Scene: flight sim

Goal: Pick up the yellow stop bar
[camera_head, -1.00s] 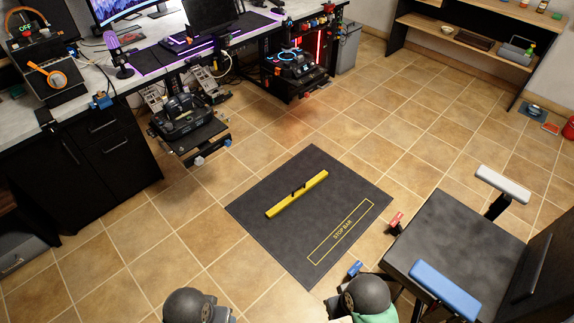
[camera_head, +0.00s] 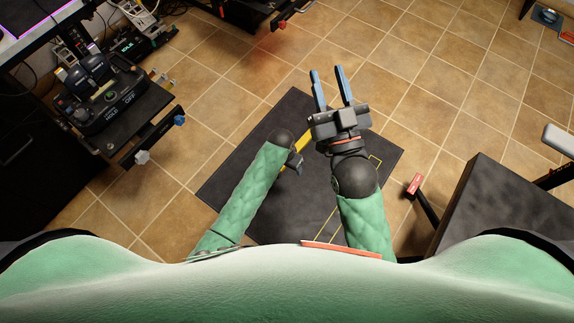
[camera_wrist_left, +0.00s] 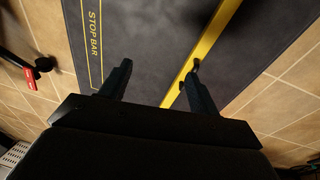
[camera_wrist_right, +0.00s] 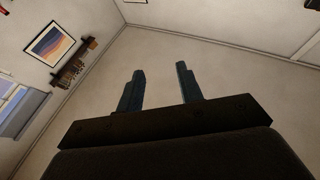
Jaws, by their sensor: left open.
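The yellow stop bar (camera_head: 303,143) lies on the dark mat (camera_head: 290,220), partly hidden behind my left arm and gripper. In the left wrist view the bar (camera_wrist_left: 213,45) runs diagonally and passes behind the right-hand finger. My left gripper (camera_head: 297,164) is over the mat close to the bar; in its wrist view the fingers (camera_wrist_left: 160,66) are apart with nothing held. My right gripper (camera_head: 328,76) is open and empty above the mat's far right side, fingers pointing away. Its wrist view shows the two spread fingers (camera_wrist_right: 159,70) against a plain wall.
A yellow outline marked STOP BAR (camera_wrist_left: 95,45) is printed on the mat. A black chair (camera_head: 495,205) stands at the right, with a red-tipped lever (camera_head: 415,184) beside it. A control panel on a shelf (camera_head: 110,100) juts out at the left. Tiled floor is clear beyond the mat.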

